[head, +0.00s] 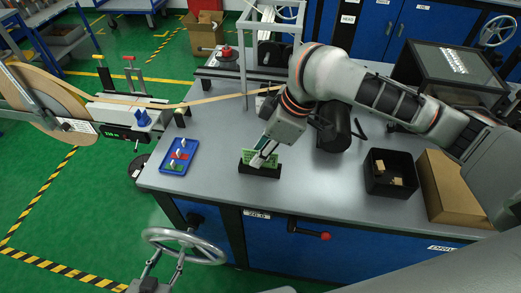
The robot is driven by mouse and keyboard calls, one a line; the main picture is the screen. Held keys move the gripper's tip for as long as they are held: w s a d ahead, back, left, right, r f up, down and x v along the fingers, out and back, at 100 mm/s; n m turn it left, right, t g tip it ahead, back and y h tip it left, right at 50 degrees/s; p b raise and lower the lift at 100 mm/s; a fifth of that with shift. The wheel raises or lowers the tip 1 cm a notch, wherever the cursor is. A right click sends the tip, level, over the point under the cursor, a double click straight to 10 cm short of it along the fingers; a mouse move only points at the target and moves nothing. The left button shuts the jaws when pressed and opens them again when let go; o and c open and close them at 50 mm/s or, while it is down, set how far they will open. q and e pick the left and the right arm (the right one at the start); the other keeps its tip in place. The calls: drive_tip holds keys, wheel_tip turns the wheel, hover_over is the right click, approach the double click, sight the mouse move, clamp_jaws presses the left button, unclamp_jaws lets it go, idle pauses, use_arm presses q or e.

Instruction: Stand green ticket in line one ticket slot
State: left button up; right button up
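The green ticket (272,161) stands upright at the black slotted block (261,171) near the front edge of the grey bench. Its lower edge is at the block's top; how deep it sits I cannot tell. My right gripper (262,157) reaches down from above, its fingers closed around the ticket's middle, so green shows on both sides of them. No lettering marks line one legibly.
A black bin (376,183) with tan blocks and a cardboard box (447,190) stand at the right. A tan tape (215,99) runs from the reel (45,100) across the bench. A handwheel (183,246) stands in front. Bench between tray and block is clear.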

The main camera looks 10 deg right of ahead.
drive_tip(key=shift+r, duration=0.1)
drive_tip(key=v, duration=1)
drive_tip(key=shift+d+r, duration=0.1)
drive_tip(key=shift+r, duration=0.15)
drive_tip(key=shift+s+d+r, duration=0.2)
drive_tip(key=shift+d+r, duration=0.05)
drive_tip(key=shift+r, duration=0.35)
